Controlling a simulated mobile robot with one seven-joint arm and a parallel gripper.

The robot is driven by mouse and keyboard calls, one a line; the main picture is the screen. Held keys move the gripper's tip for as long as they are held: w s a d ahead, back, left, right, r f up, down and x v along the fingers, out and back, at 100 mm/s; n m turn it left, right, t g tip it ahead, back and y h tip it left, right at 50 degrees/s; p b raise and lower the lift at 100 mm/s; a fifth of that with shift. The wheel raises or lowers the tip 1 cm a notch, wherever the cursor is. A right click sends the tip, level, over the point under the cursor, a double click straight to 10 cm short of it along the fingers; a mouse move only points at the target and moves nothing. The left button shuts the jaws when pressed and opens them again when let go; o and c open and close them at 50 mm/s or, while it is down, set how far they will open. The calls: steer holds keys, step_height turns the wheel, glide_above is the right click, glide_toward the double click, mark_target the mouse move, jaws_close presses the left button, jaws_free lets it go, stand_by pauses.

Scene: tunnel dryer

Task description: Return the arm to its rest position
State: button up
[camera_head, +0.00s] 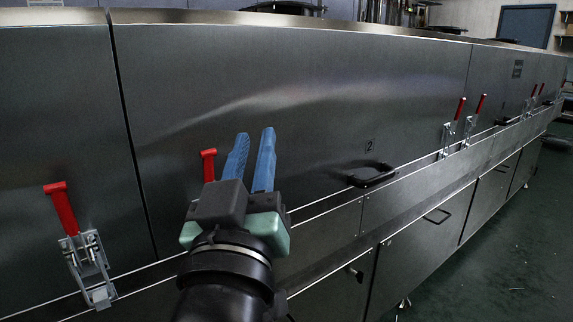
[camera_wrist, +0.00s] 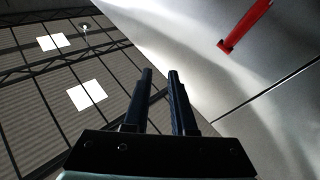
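My gripper (camera_head: 253,150) is in the lower middle of the head view, with two blue fingers pointing up in front of the dark metal dryer panel (camera_head: 300,90). The fingers are apart with nothing between them. In the wrist view the fingers (camera_wrist: 160,75) also show a gap and hold nothing. A red-handled toggle clamp (camera_head: 62,210) is to the left of my gripper. Another red handle (camera_head: 209,165) shows just behind and left of the fingers, its lower part hidden by my gripper. Whether the fingers touch the panel cannot be told.
A black pull handle (camera_head: 372,175) is right of my gripper. More red-handled clamps (camera_head: 460,108) stand farther right along the dryer. Lower doors (camera_head: 425,235) run beneath. Green floor (camera_head: 500,260) is open at the right. The wrist view shows ceiling lights (camera_wrist: 87,95) and a red handle (camera_wrist: 245,27).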

steer(key=s+d+r+m+t+y+p, duration=0.1)
steer(key=s+d+r+t, duration=0.15)
steer(key=s+r, duration=0.45)
steer(key=s+d+r+m+t+p, duration=0.1)
steer(key=s+r+t, duration=0.3)
steer(key=r, duration=0.5)
step_height(320, 180, up, 36)
steer(key=g+p, duration=0.1)
steer(key=p, duration=3.5)
